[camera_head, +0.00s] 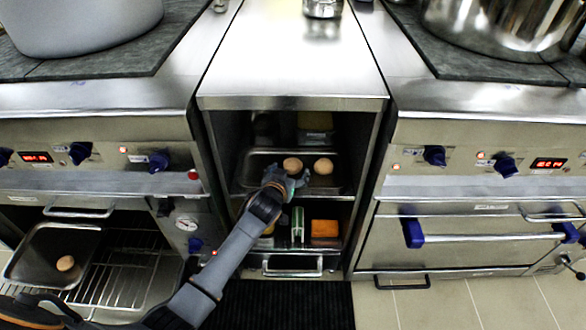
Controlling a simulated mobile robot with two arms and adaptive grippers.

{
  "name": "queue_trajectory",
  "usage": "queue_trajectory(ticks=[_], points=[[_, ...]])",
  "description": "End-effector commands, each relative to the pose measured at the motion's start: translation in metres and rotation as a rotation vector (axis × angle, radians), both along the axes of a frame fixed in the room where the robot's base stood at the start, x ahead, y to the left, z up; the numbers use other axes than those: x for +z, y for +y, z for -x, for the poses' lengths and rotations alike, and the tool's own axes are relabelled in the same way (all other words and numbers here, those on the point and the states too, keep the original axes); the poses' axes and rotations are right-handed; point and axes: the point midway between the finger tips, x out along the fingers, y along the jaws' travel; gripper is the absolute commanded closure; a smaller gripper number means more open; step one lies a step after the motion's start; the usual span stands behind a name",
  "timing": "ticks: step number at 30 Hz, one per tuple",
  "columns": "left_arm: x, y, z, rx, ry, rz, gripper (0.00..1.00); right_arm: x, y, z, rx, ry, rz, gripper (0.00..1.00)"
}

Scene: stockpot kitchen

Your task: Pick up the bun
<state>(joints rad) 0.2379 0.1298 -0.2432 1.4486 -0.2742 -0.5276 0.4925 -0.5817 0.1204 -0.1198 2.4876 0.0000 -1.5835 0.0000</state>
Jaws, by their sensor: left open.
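Two round tan buns lie side by side in a dark tray (252,172) on the upper shelf of the open middle cabinet: a left bun (292,165) and a right bun (323,166). A third bun (65,263) lies on another dark tray (35,254) at the lower left, on an oven rack. My left gripper (293,181) is open, at the front of the cabinet tray and just below the left bun in the picture. I cannot tell whether it touches that bun. My right gripper is out of view.
The cabinet side walls and steel top (290,60) bound the shelf opening. A lower shelf holds an orange box (325,229) and a green item (298,224). Ovens with blue knobs flank the cabinet. Large pots (85,22) stand on the stoves above.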

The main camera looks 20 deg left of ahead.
Motion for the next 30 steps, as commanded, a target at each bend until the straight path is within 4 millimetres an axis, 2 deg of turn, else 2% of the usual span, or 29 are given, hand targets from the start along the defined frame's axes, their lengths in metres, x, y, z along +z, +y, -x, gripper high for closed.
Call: queue_trajectory(ticks=[1,3,11,18,20,30], points=[[-0.0046,0.0004,-0.0063,0.000,-0.001,-0.001,0.21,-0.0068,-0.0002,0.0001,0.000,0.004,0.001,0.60],[-0.0058,0.0005,-0.0110,0.000,-0.001,0.000,0.21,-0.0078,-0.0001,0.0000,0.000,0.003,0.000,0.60],[-0.0058,0.0005,-0.0129,0.000,0.001,0.001,0.21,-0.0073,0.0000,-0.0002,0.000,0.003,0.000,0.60],[-0.0058,0.0004,-0.0126,0.000,0.001,0.001,0.67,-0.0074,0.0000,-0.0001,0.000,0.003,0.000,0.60],[-0.0058,0.0004,-0.0126,0.000,0.001,0.001,0.77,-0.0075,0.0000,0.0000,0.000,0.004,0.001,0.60],[-0.0026,0.0003,-0.0128,0.000,0.000,0.001,0.77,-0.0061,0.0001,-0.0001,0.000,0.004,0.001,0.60]])
